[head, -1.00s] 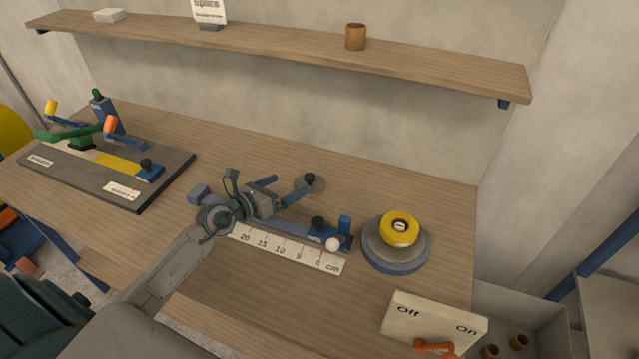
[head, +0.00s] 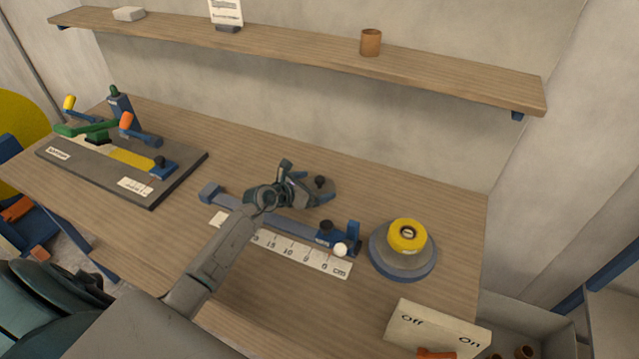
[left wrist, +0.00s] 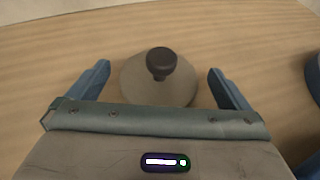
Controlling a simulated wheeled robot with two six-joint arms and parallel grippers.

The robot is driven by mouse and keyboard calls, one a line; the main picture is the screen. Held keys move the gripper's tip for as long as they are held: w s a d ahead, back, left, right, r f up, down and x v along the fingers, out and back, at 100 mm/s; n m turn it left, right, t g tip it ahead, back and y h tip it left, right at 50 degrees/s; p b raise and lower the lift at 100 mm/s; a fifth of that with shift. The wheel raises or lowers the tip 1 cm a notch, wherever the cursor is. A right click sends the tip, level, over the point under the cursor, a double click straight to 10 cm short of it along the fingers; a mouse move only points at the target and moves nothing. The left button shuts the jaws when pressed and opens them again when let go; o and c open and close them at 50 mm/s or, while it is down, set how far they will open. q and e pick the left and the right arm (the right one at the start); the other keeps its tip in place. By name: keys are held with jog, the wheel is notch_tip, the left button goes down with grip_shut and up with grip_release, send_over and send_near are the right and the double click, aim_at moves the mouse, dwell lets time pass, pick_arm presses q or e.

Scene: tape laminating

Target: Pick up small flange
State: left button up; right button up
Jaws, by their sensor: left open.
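The small flange is a flat grey disc (head: 327,190) with a black knob (head: 320,181), lying on the table behind the blue rail. In the left wrist view the disc (left wrist: 138,82) lies between my two blue fingers, with its knob (left wrist: 161,62) pointing up near the middle. My left gripper (head: 313,188) is open and its fingers reach around the near part of the disc, one on each side. Gaps show between the fingers and the disc, so nothing is gripped. The gripper partly hides the disc. My right gripper is not in view.
A blue rail with a white ball (head: 341,250) and a ruler (head: 300,257) lie in front. A grey round base with a yellow roll (head: 408,236) stands to the right. An Off/On box (head: 437,327) is at the front right. A dark fixture board (head: 90,175) is at left.

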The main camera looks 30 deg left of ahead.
pick_arm(q)
jog(key=shift+x, duration=0.95)
jog(key=shift+s, duration=0.1)
jog(key=shift+a, duration=0.1)
jog(key=shift+c, duration=0.2)
jog(key=c, duration=1)
